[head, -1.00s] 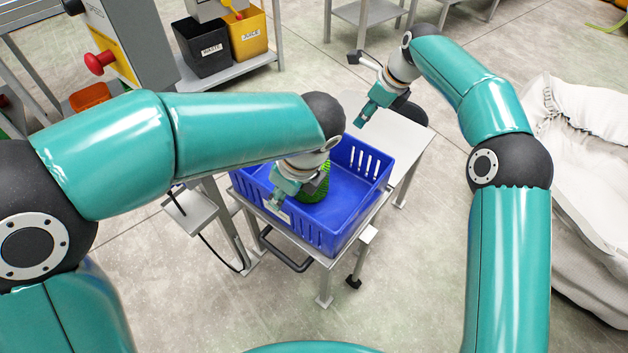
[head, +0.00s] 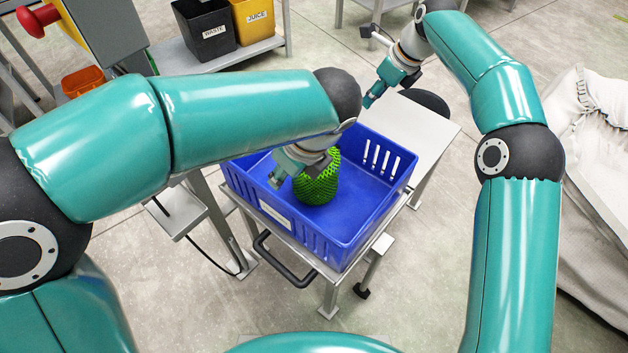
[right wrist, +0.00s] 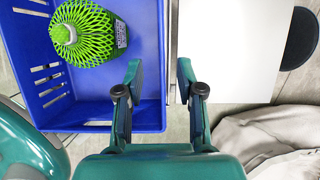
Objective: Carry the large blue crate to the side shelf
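The large blue crate (head: 345,250) sits on a metal stand, with slotted walls and a pale label on its near side. A green netted object (head: 318,183) stands inside it; the right wrist view also shows it (right wrist: 85,33). My left gripper (head: 277,180) hangs over the crate's left part, beside the netted object; its fingers are partly hidden and I cannot tell if they are open.
A pale flat shelf surface (head: 428,135) adjoins the crate's right side, with a dark round thing (head: 430,101) behind it. Black waste (head: 205,32) and yellow juice (head: 256,20) bins stand at the back left. A white sack (head: 590,170) lies at right. A dark handle (head: 283,265) sticks out in front.

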